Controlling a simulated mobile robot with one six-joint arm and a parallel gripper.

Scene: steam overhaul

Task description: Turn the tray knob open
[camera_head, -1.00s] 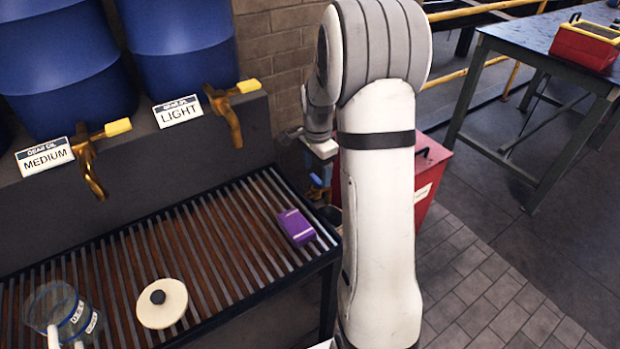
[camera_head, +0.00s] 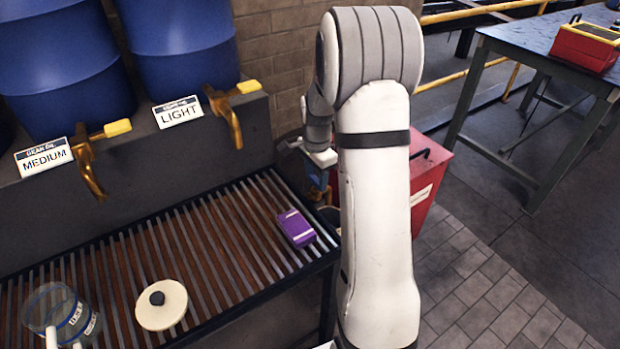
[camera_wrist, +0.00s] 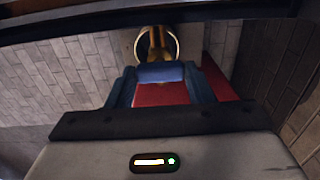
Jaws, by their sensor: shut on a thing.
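The tray knob (camera_wrist: 160,73) is a blue block in the wrist view, set above a brass tap (camera_wrist: 155,43). My gripper (camera_wrist: 160,80) is shut on the knob, with one blue finger on each side of it. A round-rimmed container lies beyond the brass tap. In the head view my arm and wrist hide the knob and most of my gripper, beside the right end of the slatted tray (camera_head: 225,240).
A red bin (camera_head: 430,180) stands right behind my arm. A purple box (camera_head: 296,228), a cream lid (camera_head: 161,305) and a clear jug (camera_head: 60,312) sit on the slats. Brass taps with yellow handles (camera_head: 117,127) stick out above the tray.

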